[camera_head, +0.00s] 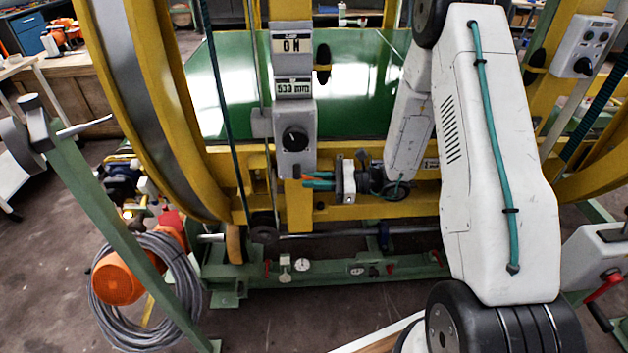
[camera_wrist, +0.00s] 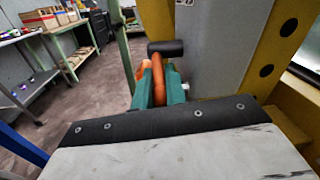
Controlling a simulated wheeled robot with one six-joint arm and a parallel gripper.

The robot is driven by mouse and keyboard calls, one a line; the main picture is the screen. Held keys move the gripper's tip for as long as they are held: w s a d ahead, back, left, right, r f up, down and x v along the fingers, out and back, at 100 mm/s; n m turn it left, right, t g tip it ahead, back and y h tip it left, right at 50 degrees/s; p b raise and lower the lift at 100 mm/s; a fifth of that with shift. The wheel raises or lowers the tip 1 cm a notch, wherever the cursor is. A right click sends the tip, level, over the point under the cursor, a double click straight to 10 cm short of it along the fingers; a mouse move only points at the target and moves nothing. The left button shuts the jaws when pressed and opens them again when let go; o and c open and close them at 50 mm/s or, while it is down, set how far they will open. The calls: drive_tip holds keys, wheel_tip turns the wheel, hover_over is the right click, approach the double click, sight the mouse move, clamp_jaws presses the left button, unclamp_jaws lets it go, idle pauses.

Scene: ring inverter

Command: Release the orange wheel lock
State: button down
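The orange wheel lock (camera_wrist: 158,88) is a slim orange handle in the middle of the wrist view, beside a grey box on the yellow frame. My gripper (camera_wrist: 158,92) has one teal finger on each side of it, and the orange part fills the gap between them, so the gripper looks shut on it. In the head view my gripper (camera_head: 317,180) points left at the lower end of the grey control box, with a little orange of the lock (camera_head: 307,179) at its fingertips. The lock's mounting is mostly hidden.
The grey control box (camera_head: 294,130) with a black knob stands on the yellow post just left of my gripper. A black cylinder (camera_wrist: 165,47) lies just beyond the fingers. The large yellow ring (camera_head: 150,90) is at left; a coiled grey cable (camera_head: 150,325) lies below it.

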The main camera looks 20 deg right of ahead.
drive_tip(key=shift+d+r+g+h, duration=0.1)
drive_tip(key=shift+r+g+h, duration=0.2)
drive_tip(key=shift+h, duration=0.5)
drive_tip(key=c, duration=1.7)
unclamp_jaws()
drive_tip(key=shift+d, duration=0.1)
drive_tip(key=v, duration=0.7)
drive_tip(key=shift+s+d, duration=0.2)
drive_tip(key=shift+d, duration=0.1)
drive_tip(key=shift+s+f, duration=0.1)
